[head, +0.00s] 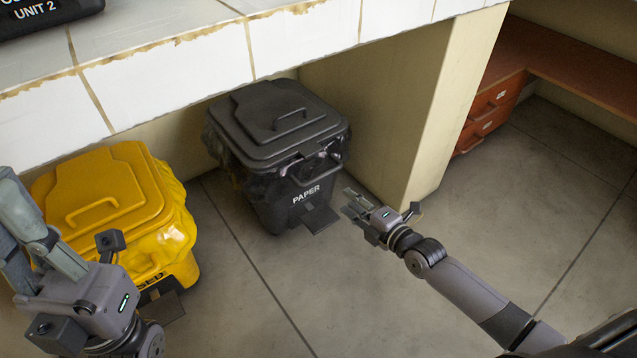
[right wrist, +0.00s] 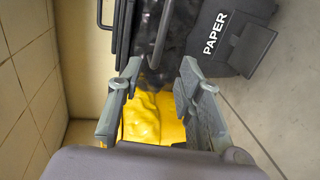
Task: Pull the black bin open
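The black bin (head: 262,180) stands on the floor under the tiled counter, with "PAPER" on its front and a pedal at its foot. Its lid (head: 262,125) looks closed and has a handle on top; a bag bulges below the rim. In the right wrist view the bin (right wrist: 222,70) is at the top, with a dark bar (right wrist: 161,35) beyond the fingers. My right gripper (head: 347,203) is open and empty, right of the bin's front and apart from it. It also shows in the right wrist view (right wrist: 160,70). My left gripper (head: 28,245) appears open near the yellow bin.
A yellow bin (head: 105,195) stands left of the black one, its lid closed. The tiled counter (head: 190,60) overhangs both. A beige wall panel (head: 440,110) is right of the black bin. Red-brown drawers (head: 490,105) stand farther right. The floor in front is clear.

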